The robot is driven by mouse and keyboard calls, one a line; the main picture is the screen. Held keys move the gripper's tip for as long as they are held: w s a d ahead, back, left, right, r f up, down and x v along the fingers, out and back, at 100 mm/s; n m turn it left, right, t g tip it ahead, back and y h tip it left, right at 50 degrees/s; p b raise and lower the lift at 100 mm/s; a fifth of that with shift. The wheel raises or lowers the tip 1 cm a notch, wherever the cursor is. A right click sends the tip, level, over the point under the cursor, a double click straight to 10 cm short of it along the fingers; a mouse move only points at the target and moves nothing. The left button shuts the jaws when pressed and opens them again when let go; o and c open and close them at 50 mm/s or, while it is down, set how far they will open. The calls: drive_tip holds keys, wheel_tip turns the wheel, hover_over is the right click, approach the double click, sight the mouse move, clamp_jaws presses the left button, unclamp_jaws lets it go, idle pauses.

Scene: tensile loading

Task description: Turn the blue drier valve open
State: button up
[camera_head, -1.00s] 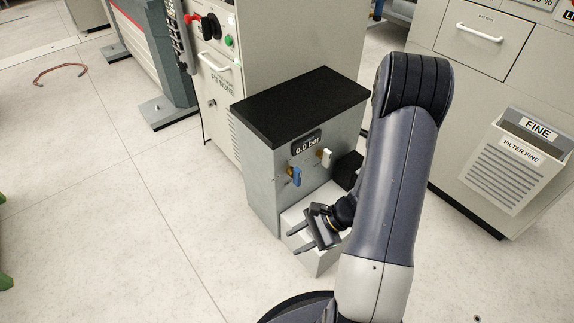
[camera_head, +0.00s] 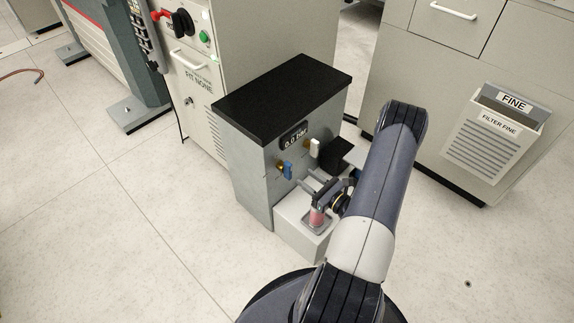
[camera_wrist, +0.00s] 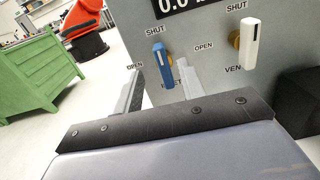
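The blue valve handle (camera_head: 286,171) is on the front of the grey drier box (camera_head: 250,179), below its 0.0 bar display. In the wrist view the blue handle (camera_wrist: 159,62) stands nearly upright, its upper end below the SHUT label. In the wrist view the fingers of my gripper (camera_wrist: 160,72) lie to either side of the handle's lower part in the picture. They look short of it; contact cannot be told.
A white valve handle (camera_head: 314,148), marked VEN, is right of the blue one. Below is a pale plinth (camera_head: 292,231) with a reddish cylinder (camera_head: 317,217). A black block (camera_head: 336,155) stands right. Open floor lies left.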

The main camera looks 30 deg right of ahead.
sight(291, 168)
drive_tip(key=b+x, duration=0.1)
drive_tip(key=x, duration=0.8)
drive_tip(key=shift+s, duration=0.1)
drive_tip(key=shift+f, duration=0.1)
clamp_jaws()
